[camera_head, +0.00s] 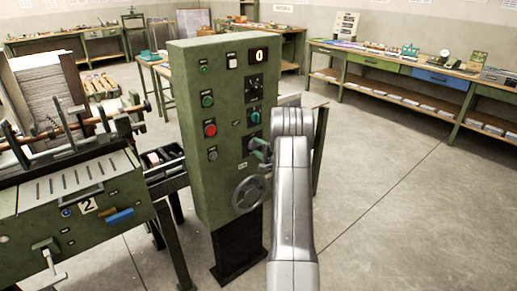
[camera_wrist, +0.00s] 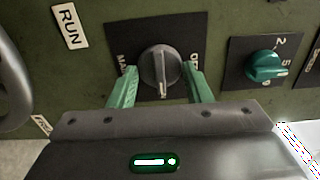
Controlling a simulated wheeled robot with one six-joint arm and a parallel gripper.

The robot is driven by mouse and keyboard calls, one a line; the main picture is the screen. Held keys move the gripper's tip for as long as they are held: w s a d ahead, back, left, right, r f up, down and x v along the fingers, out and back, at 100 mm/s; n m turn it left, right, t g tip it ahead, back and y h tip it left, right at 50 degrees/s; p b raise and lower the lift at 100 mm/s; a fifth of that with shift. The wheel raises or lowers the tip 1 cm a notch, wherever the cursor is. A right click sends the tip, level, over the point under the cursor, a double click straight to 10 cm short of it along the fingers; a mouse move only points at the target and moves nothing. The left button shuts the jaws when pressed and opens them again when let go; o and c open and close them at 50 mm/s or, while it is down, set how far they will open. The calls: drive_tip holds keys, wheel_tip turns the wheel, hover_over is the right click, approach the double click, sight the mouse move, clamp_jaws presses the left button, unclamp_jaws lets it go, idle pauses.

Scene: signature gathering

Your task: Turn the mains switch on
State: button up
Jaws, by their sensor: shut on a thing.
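The mains switch is a grey rotary knob (camera_wrist: 159,70) on a black plate marked "MAINS" and "OF…", the rest of that word being cut off. Its white pointer mark is at the lower end in the wrist view, between the two labels. My gripper (camera_wrist: 162,84) has its green fingers on either side of this knob and is shut on it. In the head view my gripper (camera_head: 262,150) is at the right part of the green control cabinet (camera_head: 185,85); the knob is hidden there behind it.
A teal selector (camera_wrist: 265,66) sits beside the switch plate. A grey handwheel (camera_head: 249,194) is below my gripper. Green, red and grey buttons and a display reading "0" (camera_head: 259,55) are on the cabinet. A machine (camera_head: 90,205) stands left; floor at right is clear.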

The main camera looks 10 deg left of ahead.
drive_tip(key=o, duration=1)
drive_tip(key=shift+d, duration=0.1)
drive_tip(key=b+v, duration=0.1)
drive_tip(key=v, duration=1.2)
drive_tip(key=shift+s+d, duration=0.25)
drive_tip(key=p+x, duration=0.1)
drive_tip(key=x, duration=1.3)
